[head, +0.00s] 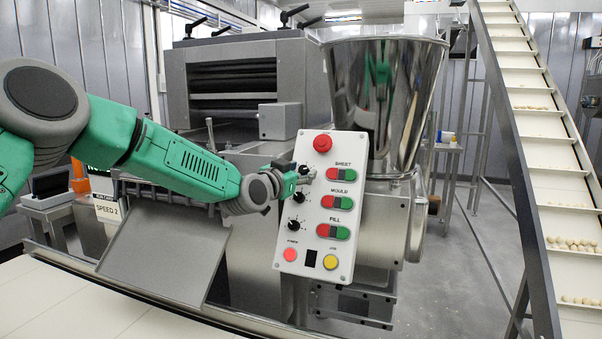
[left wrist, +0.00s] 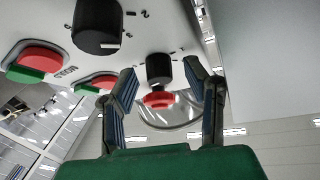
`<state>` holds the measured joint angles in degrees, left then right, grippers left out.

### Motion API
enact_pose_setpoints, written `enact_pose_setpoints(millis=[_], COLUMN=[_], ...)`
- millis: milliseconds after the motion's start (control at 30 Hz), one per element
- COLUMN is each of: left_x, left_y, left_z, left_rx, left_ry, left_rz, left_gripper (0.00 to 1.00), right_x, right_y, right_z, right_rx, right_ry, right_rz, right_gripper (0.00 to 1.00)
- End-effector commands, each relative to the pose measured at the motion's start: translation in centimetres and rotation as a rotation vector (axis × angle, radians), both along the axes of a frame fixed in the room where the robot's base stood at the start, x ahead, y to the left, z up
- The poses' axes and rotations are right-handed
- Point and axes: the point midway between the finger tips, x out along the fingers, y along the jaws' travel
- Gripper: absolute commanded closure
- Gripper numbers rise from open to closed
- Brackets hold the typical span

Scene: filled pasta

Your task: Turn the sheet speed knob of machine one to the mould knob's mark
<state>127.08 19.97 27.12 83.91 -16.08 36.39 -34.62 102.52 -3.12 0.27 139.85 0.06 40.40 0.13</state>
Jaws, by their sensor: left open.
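The control panel (head: 314,262) stands tilted in front of the hopper. The mould knob (head: 300,198) is black; it also shows large in the left wrist view (left wrist: 97,24), with a pale pointer line on its lower part. The black sheet speed knob (left wrist: 158,68) lies between the fingers of my left gripper (left wrist: 166,88) in the left wrist view, with gaps on both sides. A short pale mark shows on its lower edge. In the head view my left gripper (head: 306,175) is at the panel's upper left edge and largely covers the sheet knob. My right gripper is out of view.
A red stop button (head: 322,143) sits above the sheet buttons (head: 339,174). The mould buttons (head: 337,202), fill buttons (head: 334,232) and fill knob (head: 297,225) are lower. The steel hopper (head: 385,85) stands behind; a conveyor (head: 540,120) rises at right.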

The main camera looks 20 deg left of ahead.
Motion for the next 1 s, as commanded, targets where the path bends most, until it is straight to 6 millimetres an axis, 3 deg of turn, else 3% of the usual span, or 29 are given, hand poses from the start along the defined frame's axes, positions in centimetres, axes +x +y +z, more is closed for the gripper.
enact_pose_setpoints(millis=[67,167,200,667,1000], left_x=[0.0,0.0,0.0,0.0,0.0], left_y=[0.0,0.0,0.0,-0.1,-0.4], left_z=[0.0,0.0,0.0,0.0,0.1], left_rx=[0.0,0.0,0.0,-0.06,-0.283], left_ry=[0.0,0.0,0.0,0.002,0.011], left_rz=[0.0,0.0,0.0,0.038,0.179], left_gripper=[0.58,0.93,1.0,1.0,1.0], right_x=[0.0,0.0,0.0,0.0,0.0], right_y=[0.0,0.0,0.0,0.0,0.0], right_z=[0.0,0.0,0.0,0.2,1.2], right_rx=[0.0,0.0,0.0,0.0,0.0], right_ry=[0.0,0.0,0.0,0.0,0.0], right_rz=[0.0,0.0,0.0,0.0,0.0], right_gripper=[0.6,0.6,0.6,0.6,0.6])
